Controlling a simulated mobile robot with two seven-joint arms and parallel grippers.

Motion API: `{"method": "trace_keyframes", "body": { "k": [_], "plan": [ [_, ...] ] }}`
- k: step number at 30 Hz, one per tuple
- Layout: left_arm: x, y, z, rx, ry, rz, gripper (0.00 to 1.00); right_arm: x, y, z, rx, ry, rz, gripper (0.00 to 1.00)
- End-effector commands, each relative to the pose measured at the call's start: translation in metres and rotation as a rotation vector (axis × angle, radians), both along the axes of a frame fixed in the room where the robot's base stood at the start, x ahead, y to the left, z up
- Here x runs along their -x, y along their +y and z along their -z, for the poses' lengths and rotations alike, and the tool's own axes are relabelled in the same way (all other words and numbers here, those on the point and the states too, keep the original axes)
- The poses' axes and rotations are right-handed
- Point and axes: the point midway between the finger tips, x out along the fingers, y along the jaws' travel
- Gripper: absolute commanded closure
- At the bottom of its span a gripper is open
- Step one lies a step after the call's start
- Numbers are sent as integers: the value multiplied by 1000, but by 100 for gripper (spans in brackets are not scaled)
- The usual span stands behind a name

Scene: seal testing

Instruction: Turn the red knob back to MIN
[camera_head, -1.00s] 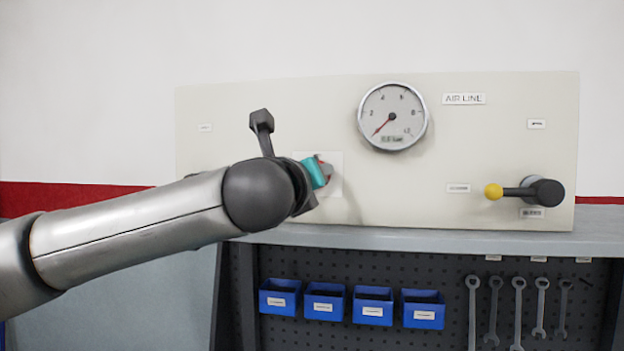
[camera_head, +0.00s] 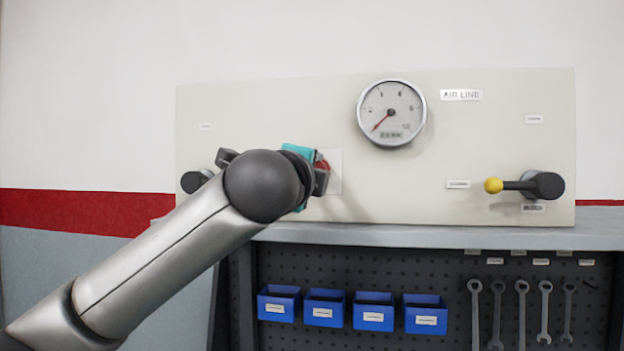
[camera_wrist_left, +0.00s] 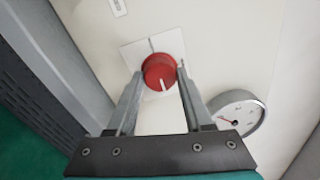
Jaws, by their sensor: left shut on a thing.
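The red knob (camera_wrist_left: 160,73) sits on a pale square plate on the panel. My right gripper is not in view.
A yellow-tipped lever (camera_head: 520,186) sticks out at the panel's right. A dark round fitting (camera_head: 193,181) is at the left, partly behind my arm. Several blue bins (camera_head: 374,311) and wrenches (camera_head: 521,310) hang below the bench ledge (camera_head: 430,237).

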Motion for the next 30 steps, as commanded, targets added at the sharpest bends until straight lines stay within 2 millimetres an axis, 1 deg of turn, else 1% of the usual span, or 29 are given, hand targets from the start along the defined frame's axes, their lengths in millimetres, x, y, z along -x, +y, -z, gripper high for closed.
{"method": "trace_keyframes", "body": {
  "k": [1,12,30],
  "plan": [
    [0,-1,2,48,12,1,100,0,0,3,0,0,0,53],
    [0,-1,2,392,81,0,100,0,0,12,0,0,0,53],
    [0,-2,1,950,193,0,100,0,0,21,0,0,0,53]
  ]
}}
